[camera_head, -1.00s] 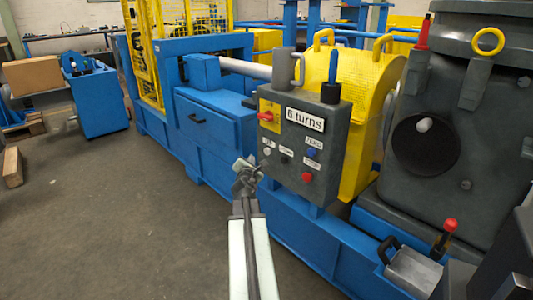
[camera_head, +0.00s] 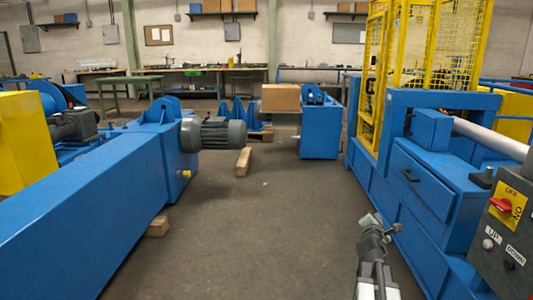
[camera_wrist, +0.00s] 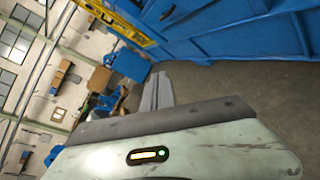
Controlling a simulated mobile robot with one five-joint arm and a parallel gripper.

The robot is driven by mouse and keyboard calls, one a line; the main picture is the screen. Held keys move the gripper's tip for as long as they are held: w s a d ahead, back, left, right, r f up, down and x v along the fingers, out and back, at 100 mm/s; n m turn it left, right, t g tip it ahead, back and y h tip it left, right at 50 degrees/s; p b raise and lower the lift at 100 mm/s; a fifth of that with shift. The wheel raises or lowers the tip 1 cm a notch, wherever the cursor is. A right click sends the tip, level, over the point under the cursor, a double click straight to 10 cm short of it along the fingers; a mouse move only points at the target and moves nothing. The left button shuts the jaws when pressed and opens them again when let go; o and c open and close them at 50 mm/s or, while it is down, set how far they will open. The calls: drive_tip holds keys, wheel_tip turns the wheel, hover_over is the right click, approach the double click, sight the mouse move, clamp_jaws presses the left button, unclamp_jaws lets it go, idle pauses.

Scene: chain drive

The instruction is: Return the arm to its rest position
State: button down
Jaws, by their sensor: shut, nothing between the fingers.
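My gripper (camera_head: 374,232) shows at the lower right of the head view, at the end of my raised arm. It is shut and holds nothing. It stands over the grey floor, in front of the blue machine (camera_head: 420,185) as seen from the head camera. In the wrist view the fingers (camera_wrist: 157,92) show close together beyond the pale wrist housing, with the blue machine (camera_wrist: 235,35) behind and above them. I cannot tell the exact gap between gripper and machine.
A grey control box (camera_head: 505,235) with a red switch is at the right edge. A long blue beam unit (camera_head: 90,215) with a grey motor (camera_head: 213,134) stands left. A cardboard box (camera_head: 281,98) and a blue cart (camera_head: 320,128) are ahead.

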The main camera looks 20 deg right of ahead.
drive_tip(key=w+a+f+m+g+y+p, duration=0.1)
drive_tip(key=w+a+f+m+y, duration=0.1)
drive_tip(key=a, duration=0.8)
drive_tip(key=w+a+f+m+g+y+p, duration=0.1)
drive_tip(key=w+a+f+y, duration=0.1)
drive_tip(key=a, duration=0.8)
drive_tip(key=w+a+f+m+g+y+p, duration=0.1)
drive_tip(key=w+a+f+m+y+p, duration=0.1)
drive_tip(key=a, duration=0.7)
drive_tip(key=s+a+f+m+g+y, duration=0.1)
drive_tip(key=s+a+f+m, duration=0.15)
drive_tip(key=a, duration=0.35)
drive_tip(key=s+a+f+m+g+y, duration=0.1)
drive_tip(key=s+a+f+m+g, duration=0.15)
drive_tip(key=a, duration=0.25)
drive_tip(key=s+a+f+m+g+y, duration=0.2)
drive_tip(key=s+a+m+g, duration=0.15)
drive_tip(key=s, duration=0.35)
drive_tip(key=s+a+f+m+g+y, duration=0.1)
drive_tip(key=s+a+m+g, duration=0.15)
drive_tip(key=s+m, duration=0.3)
wheel_tip(320, 180, up, 38)
drive_tip(key=p, duration=3.8)
drive_tip(key=shift+s+f+t, duration=0.15)
drive_tip(key=shift+s+t, duration=0.2)
drive_tip(key=shift+s, duration=0.1)
